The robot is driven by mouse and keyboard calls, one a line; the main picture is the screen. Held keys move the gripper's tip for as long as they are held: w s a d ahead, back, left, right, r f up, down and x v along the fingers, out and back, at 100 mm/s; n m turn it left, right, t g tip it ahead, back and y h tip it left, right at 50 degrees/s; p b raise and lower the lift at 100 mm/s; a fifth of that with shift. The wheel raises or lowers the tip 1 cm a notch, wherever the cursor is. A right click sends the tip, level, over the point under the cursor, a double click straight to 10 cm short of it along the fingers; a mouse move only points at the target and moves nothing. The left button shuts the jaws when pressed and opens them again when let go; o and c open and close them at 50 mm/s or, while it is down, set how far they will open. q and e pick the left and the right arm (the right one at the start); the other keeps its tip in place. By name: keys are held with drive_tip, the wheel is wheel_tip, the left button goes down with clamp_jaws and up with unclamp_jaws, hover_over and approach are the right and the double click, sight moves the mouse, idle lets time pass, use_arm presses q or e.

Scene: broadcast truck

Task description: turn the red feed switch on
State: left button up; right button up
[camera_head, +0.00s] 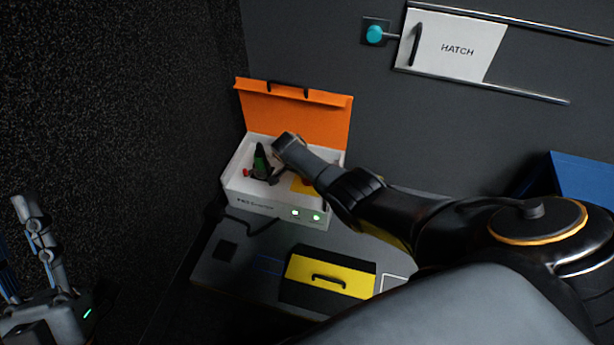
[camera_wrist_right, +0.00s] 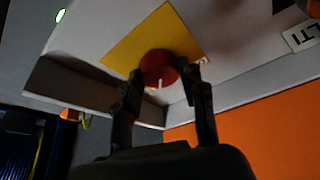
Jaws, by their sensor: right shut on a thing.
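The red switch (camera_wrist_right: 158,68) is a round knob with a short white mark on a yellow plate (camera_wrist_right: 150,37). In the right wrist view the fingers of my right gripper (camera_wrist_right: 168,82) are shut around its sides. In the head view my right gripper (camera_head: 270,178) reaches down into the open white case (camera_head: 262,207). Part of the yellow plate (camera_head: 303,187) shows there, but my gripper and wrist hide the switch. My left gripper (camera_head: 22,245) is at the lower left, empty, fingers spread and away from the case.
The orange lid (camera_head: 293,113) stands open behind the case, close to my right wrist. A black and yellow box (camera_head: 328,275) with a handle lies in front. A white hatch panel (camera_head: 455,47) and a cyan knob (camera_head: 375,34) are on the back wall. A blue box (camera_head: 583,180) is at right.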

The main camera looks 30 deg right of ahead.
drive_tip(key=o, duration=1.1)
drive_tip(key=shift+o, duration=0.2)
drive_tip(key=shift+r, duration=0.1)
drive_tip(key=shift+v, duration=0.75)
drive_tip(key=v, duration=1)
drive_tip(key=shift+r, duration=0.15)
